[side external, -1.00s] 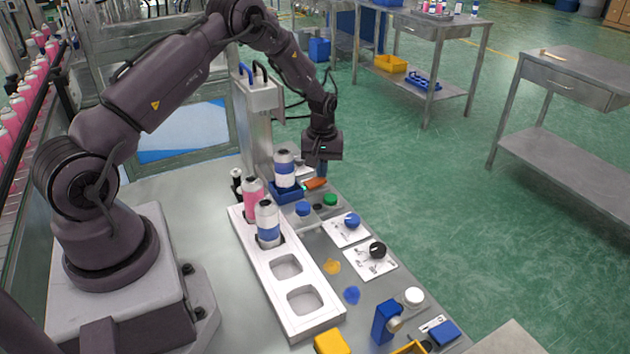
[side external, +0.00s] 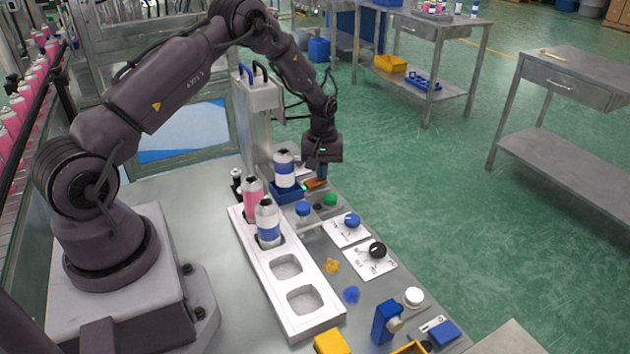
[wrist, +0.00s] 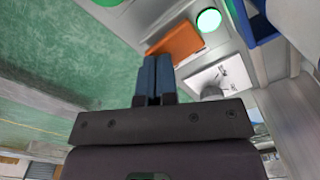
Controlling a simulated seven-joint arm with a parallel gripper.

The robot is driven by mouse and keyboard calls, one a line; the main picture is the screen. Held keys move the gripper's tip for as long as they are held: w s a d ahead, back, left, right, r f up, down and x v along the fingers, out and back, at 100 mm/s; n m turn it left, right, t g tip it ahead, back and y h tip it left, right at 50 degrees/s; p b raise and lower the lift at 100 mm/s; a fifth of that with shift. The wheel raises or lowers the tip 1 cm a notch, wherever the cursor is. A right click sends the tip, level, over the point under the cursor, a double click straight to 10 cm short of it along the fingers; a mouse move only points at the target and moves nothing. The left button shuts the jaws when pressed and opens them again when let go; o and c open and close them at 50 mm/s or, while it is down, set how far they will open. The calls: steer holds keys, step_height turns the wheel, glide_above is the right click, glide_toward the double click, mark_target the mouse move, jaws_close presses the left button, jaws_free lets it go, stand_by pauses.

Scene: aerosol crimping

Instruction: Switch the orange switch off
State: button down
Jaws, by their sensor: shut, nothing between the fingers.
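The orange switch (wrist: 176,43) is a flat rocker on a grey panel, just ahead of my fingertips in the wrist view. In the side view the orange switch (side external: 315,184) shows partly under my gripper (side external: 321,177), beside the blue can holder. My gripper (wrist: 154,58) is shut and empty, its blue fingers pressed together and pointing down. The fingertips are very close to the switch; I cannot tell whether they touch it. A round green light (wrist: 209,20) glows next to the switch. Which way the rocker is tipped is not clear.
A blue-labelled can (side external: 284,168) stands in a blue holder (side external: 287,195) close left of my gripper. A white tray (side external: 318,312) holds a pink can (side external: 253,198) and another blue-labelled can (side external: 267,224). Blue (side external: 303,208) and green (side external: 330,200) buttons and dial plates lie nearer the camera.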

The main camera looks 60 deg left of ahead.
steer(key=shift+s+f, duration=0.1)
steer(key=shift+f, duration=0.15)
step_height(320, 180, up, 11)
steer(key=shift+f, duration=0.2)
stand_by(1.1)
steer(key=s+d+r+m+t, duration=0.5)
steer(key=s+d+r+m, duration=0.7)
steer(key=s+d+r, duration=0.8)
steer(key=s+r, duration=0.2)
steer(key=s, duration=0.2)
steer(key=shift+s+d+r+t, duration=0.25)
steer(key=shift+t, duration=0.05)
